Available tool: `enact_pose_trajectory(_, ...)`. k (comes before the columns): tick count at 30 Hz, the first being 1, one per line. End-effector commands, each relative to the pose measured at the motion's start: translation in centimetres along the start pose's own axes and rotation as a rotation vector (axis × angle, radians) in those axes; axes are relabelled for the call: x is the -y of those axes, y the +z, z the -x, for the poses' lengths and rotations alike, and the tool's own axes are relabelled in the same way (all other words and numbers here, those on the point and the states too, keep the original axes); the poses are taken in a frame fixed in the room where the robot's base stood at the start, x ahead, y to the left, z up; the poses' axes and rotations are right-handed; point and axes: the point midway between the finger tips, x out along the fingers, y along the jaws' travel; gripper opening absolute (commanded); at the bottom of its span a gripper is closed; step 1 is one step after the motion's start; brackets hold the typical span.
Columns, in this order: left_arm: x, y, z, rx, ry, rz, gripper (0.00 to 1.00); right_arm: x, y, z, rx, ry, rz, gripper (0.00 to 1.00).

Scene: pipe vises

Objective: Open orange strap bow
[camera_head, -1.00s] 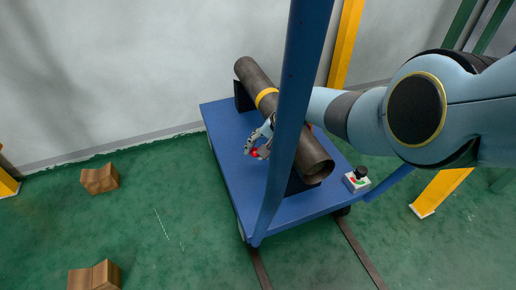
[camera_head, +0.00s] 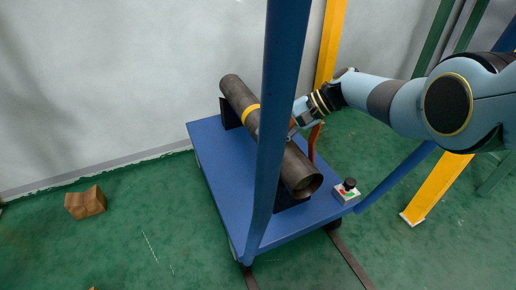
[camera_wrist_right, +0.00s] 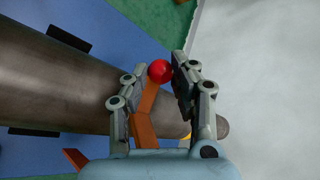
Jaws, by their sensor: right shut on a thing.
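The orange strap bow (camera_wrist_right: 146,100) shows in the right wrist view as a bent orange bar with a red ball (camera_wrist_right: 160,71) at its end. My right gripper (camera_wrist_right: 158,84) is shut on the bow, its fingers on either side near the ball. The dark pipe (camera_head: 236,97) lies on the blue cart (camera_head: 215,160); in the right wrist view it runs behind the fingers (camera_wrist_right: 60,85). In the head view my right gripper is above the pipe's right side, partly hidden by the blue post. An orange upright (camera_head: 312,144) stands right of the pipe. My left gripper is not in view.
A blue post (camera_head: 275,130) crosses in front of the pipe. A yellow band (camera_head: 246,112) lies around the pipe. A control box (camera_head: 346,194) with a black knob sits at the cart's right corner. A wooden block (camera_head: 85,203) lies on the open floor at left.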

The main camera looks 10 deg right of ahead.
Motion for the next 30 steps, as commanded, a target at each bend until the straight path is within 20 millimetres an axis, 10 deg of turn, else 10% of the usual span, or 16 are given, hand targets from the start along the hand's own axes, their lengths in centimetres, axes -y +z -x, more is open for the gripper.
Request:
enact_pose_trajectory(25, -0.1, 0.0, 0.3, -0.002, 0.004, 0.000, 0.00, 0.8, -1.6, 3.9, 0.013, -0.026, -0.009, 0.00)
enact_pose_trajectory(26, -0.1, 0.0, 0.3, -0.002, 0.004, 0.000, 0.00, 0.8, -1.6, 3.9, 0.012, -0.026, -0.009, 0.27)
enact_pose_trajectory(30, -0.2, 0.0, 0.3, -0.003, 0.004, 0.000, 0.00, 0.7, -1.5, 3.9, 0.015, -0.025, -0.010, 0.46)
